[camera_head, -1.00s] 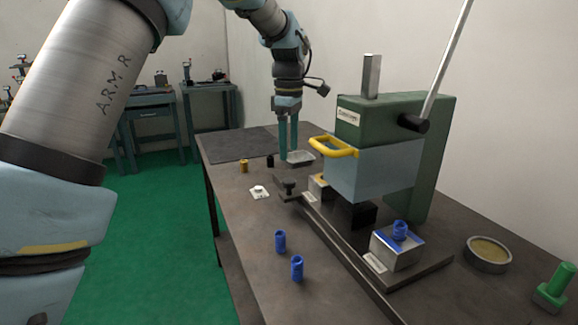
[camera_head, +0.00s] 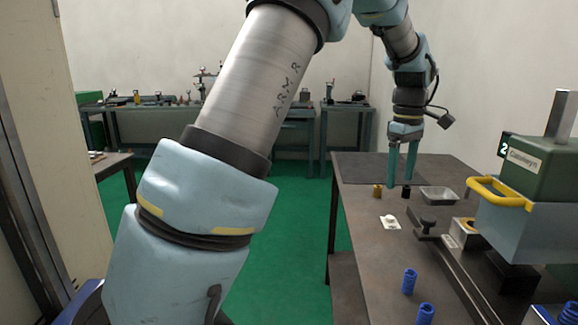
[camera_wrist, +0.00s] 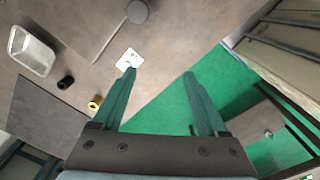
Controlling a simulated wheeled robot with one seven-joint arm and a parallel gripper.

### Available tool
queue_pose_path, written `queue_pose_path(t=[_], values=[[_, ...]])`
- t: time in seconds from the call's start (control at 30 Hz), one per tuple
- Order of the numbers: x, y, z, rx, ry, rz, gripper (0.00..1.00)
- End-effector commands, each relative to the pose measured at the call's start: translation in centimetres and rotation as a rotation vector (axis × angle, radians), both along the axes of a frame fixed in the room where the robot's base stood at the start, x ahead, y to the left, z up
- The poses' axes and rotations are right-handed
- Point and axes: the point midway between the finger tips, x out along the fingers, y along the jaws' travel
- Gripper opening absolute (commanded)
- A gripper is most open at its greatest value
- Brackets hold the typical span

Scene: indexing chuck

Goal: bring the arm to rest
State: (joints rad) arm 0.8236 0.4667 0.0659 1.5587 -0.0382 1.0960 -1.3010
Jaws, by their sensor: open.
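My gripper (camera_head: 402,166) hangs pointing down over the far end of the workbench (camera_head: 365,235). Its two teal fingers are apart and nothing is between them. In the wrist view the open fingers (camera_wrist: 158,75) reach over the bench edge and the green floor. The small brass part (camera_head: 377,191) and black part (camera_head: 406,192) stand near the fingers in the head view. A gap between the fingertips and the bench is hard to judge.
A green press (camera_head: 540,175) with a yellow handle (camera_head: 498,193) stands at right. A metal tray (camera_head: 439,195), a white card (camera_head: 390,222) and blue parts (camera_head: 409,281) lie on the bench. Other benches (camera_head: 150,120) line the back wall. Green floor (camera_head: 290,230) is open.

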Motion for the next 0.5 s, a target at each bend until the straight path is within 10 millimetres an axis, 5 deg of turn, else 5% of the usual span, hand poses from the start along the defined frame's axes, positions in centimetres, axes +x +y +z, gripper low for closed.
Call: queue_pose_path(t=[0.03,0.23,0.4,0.5], values=[[1.0,3.9,-0.6,-0.004,-0.005,-0.029,0.76],[1.0,18.1,-4.0,-0.013,-0.053,-0.247,0.76],[-3.2,28.5,-6.9,0.008,-0.097,-0.44,0.76],[-6.0,32.4,-8.3,0.024,-0.116,-0.533,0.76]])
